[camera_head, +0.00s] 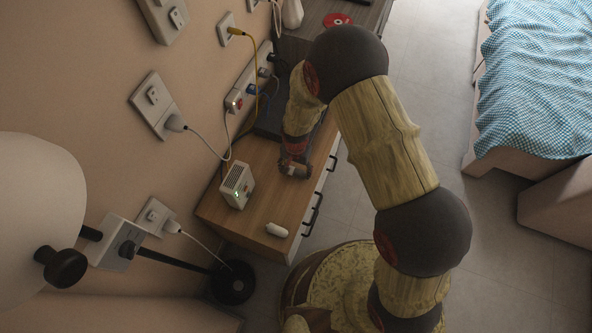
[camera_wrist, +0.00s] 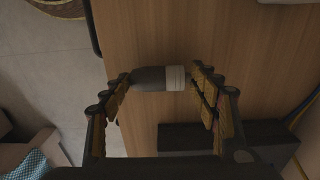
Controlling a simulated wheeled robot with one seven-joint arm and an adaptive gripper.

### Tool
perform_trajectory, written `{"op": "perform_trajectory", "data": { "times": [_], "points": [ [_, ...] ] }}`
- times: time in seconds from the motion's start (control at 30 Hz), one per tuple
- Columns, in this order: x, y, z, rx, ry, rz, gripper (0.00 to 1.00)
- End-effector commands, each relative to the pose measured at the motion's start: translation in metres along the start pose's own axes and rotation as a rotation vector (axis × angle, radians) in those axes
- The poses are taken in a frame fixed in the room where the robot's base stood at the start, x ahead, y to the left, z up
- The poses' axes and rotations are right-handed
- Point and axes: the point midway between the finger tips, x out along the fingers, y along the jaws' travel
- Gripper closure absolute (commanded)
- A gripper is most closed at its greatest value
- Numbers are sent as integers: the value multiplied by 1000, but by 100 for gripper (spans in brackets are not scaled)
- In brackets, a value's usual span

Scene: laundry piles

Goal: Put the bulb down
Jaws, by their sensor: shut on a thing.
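The bulb (camera_wrist: 150,79) lies crosswise between my fingers in the wrist view, its dark rounded end to the left and its pale end to the right. My gripper (camera_wrist: 160,77) is shut on it. In the head view my gripper (camera_head: 295,168) is over the wooden top of the cabinet (camera_head: 258,205); the bulb shows there only as a small pale patch. I cannot tell whether the bulb touches the wood.
A white box with a green light (camera_head: 237,186) stands left of my gripper. A small white rounded object (camera_head: 277,230) lies near the cabinet's front edge. A dark box (camera_wrist: 185,138) is close to my fingers in the wrist view. Bare wood lies between these.

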Motion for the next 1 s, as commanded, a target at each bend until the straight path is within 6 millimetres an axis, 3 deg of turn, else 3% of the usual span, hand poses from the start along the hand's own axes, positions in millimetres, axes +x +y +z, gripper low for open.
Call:
{"op": "perform_trajectory", "data": {
  "times": [0.63, 0.67, 1.0],
  "points": [
    [11, 0, 0, 0, 0, 0, 62],
    [11, 0, 0, 0, 0, 0, 38],
    [11, 0, 0, 0, 0, 0, 21]
  ]
}}
